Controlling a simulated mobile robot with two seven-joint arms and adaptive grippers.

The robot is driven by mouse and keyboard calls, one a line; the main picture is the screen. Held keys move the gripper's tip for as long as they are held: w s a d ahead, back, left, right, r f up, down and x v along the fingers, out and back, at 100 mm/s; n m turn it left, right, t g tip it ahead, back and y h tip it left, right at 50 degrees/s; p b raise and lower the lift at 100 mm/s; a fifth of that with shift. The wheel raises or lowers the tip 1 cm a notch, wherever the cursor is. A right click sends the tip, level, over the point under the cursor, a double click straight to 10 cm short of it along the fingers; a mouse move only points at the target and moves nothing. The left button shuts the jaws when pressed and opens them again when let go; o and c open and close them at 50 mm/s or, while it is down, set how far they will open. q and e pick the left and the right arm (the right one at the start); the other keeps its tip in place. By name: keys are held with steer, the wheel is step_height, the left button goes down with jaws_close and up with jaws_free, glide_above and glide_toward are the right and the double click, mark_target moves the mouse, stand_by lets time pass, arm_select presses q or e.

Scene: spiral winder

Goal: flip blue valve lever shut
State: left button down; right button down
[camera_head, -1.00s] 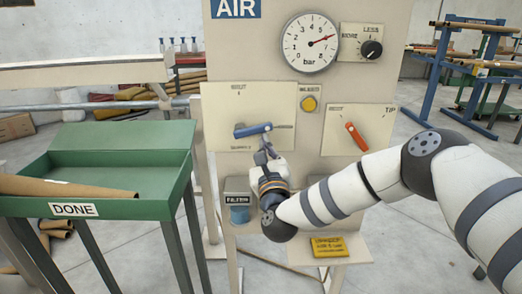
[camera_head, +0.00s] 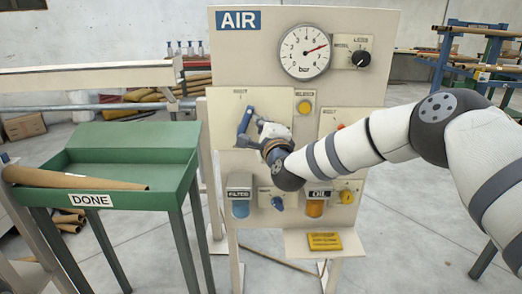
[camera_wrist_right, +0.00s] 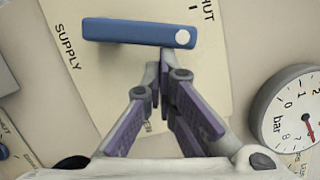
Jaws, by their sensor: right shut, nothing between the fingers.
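The blue valve lever (camera_head: 245,122) is on a cream plate (camera_head: 222,130) at the left of the AIR panel. It stands nearly upright, its top leaning slightly right, below the plate's upper label. In the right wrist view the lever (camera_wrist_right: 130,31) lies across the top, its grey-dotted end near the word SHUT. My right gripper (camera_head: 261,123) is just right of the lever in the head view, shut and empty. In the wrist view its fingertips (camera_wrist_right: 163,60) are beside the dotted end; I cannot tell whether they touch it. My left gripper is out of view.
A round gauge (camera_head: 304,47) reads between 6 and 7 bar. A black knob (camera_head: 361,59) and yellow button (camera_head: 304,107) are nearby. My right arm mostly covers the orange lever. A green DONE tray (camera_head: 128,140) stands left, holding a brown roll (camera_head: 75,179).

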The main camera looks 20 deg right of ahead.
steer(key=shift+w+a+r+n, duration=0.1)
steer(key=shift+a+r+n, duration=0.05)
steer(key=shift+r+n, duration=0.25)
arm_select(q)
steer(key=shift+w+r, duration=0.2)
arm_select(e)
steer(key=shift+w+a+r, duration=0.1)
steer(key=shift+a+r, duration=0.15)
steer(key=shift+a, duration=0.2)
steer(key=shift+a+r, duration=0.1)
steer(key=shift+a, duration=0.05)
